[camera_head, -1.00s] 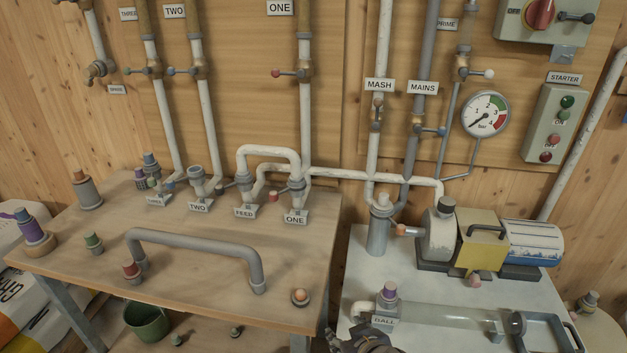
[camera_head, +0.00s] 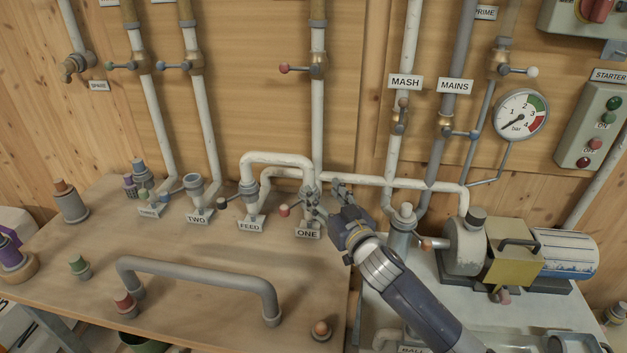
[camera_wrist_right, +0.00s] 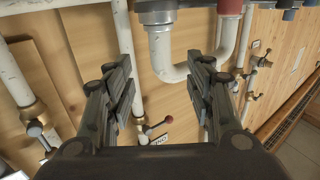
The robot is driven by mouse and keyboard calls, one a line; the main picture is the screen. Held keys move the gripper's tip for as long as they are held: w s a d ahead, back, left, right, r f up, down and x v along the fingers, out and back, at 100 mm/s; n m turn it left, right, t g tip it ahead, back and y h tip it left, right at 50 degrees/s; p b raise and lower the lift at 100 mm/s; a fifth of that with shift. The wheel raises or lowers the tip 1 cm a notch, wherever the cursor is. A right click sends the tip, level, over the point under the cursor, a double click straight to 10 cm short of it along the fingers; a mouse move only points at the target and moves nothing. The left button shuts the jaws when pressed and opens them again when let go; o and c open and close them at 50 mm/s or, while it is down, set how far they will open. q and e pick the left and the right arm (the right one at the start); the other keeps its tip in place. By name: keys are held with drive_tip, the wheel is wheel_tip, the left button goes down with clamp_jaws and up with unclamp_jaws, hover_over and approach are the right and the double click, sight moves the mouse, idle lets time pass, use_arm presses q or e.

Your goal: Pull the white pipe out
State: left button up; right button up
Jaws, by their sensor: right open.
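The white pipe (camera_head: 275,158) is an upside-down U between the FEED socket (camera_head: 249,195) and the ONE socket at the back of the bench. In the right wrist view the white pipe (camera_wrist_right: 167,62) appears upside down, with one leg showing between the open fingers. My right gripper (camera_head: 325,191) is open and empty at the leg above the ONE label (camera_head: 308,233), and its fingers partly hide that leg and socket. I cannot tell whether they touch it. My left gripper is out of view.
A grey pipe bridge (camera_head: 200,276) lies in front on the wooden bench (camera_head: 180,315). The TWO socket (camera_head: 196,197) stands to the left. A pump with a yellow cover (camera_head: 515,265) stands to the right. Valve levers and vertical pipes line the wall behind.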

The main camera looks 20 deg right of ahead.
sight(311, 177)
drive_tip(key=w+p, duration=0.1)
drive_tip(key=w, duration=0.3)
drive_tip(key=shift+w+r, duration=0.15)
drive_tip(key=shift+w, duration=0.1)
drive_tip(key=w, duration=0.4)
drive_tip(key=shift+w+p, duration=0.3)
drive_tip(key=shift+w+f, duration=0.2)
drive_tip(key=shift+w, duration=0.05)
drive_tip(key=shift+c, duration=0.7)
clamp_jaws()
drive_tip(key=c, duration=0.7)
unclamp_jaws()
clamp_jaws()
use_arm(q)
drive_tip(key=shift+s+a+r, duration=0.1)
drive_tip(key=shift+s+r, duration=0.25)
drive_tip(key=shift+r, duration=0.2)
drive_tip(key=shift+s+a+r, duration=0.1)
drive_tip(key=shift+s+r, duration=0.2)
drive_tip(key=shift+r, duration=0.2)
use_arm(e)
drive_tip(key=shift+r, duration=0.25)
